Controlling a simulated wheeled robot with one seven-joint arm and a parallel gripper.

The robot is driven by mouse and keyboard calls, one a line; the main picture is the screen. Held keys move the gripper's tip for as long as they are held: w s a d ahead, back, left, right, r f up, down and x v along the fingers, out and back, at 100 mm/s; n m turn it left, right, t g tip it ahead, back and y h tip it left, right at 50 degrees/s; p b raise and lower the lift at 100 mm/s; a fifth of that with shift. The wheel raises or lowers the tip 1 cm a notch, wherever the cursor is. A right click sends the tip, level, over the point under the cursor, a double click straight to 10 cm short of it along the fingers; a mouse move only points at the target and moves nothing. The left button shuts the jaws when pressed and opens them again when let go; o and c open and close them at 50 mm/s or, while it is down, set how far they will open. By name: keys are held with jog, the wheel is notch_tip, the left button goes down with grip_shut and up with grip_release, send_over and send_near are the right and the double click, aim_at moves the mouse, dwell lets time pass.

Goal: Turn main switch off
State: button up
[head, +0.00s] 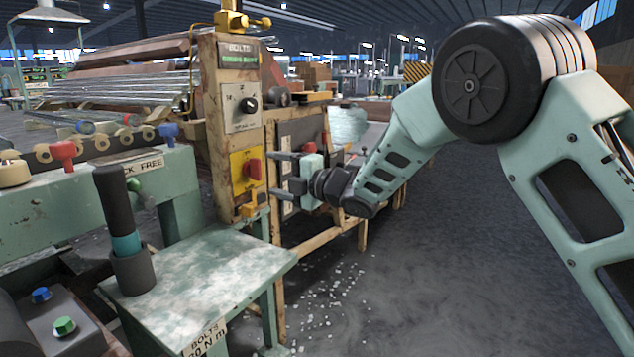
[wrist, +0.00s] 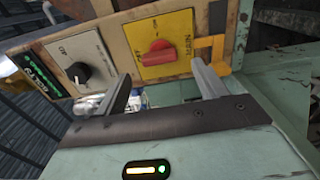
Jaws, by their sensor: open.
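The main switch is a red knob (head: 255,169) on a yellow plate (head: 239,182) on the wooden post. In the wrist view the red knob (wrist: 159,53) shows a raised grip lying nearly sideways in the picture, and the yellow plate (wrist: 182,28) reads MAIN. The small position marks are too blurred to read surely. My gripper (head: 272,173) is open and empty, just right of the knob, its fingers pointing at the post. In the wrist view my gripper (wrist: 162,82) has its fingers spread below the knob, apart from it.
A black selector knob (head: 249,105) on a grey plate sits above the yellow plate. A yellow bracket (head: 250,208) sticks out below it. A green bench (head: 200,270) stands at the front with a dark cylinder holder (head: 132,270). Floor to the right is clear.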

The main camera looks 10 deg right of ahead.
jog(key=p+v, duration=0.1)
jog(key=v, duration=1.1)
jog(key=shift+s+d, duration=0.15)
jog(key=shift+s, duration=0.05)
jog(key=s+d+f+m+g+h, duration=0.25)
jog(key=s+m+g+h, duration=0.35)
jog(key=s, duration=0.7)
jog(key=s+d+f+m+g+h, duration=0.1)
jog(key=s+f+m+h, duration=0.25)
jog(key=s+m, duration=0.7)
jog(key=s+d+f+m+g+h, duration=0.2)
jog(key=s+f+m+g+h, duration=0.25)
jog(key=s, duration=1.15)
notch_tip(320, 180, up, 30)
jog(key=p, duration=2.8)
jog(key=shift+w+f+p, duration=0.2)
jog(key=shift+w+p, duration=0.15)
jog(key=shift+p, duration=0.05)
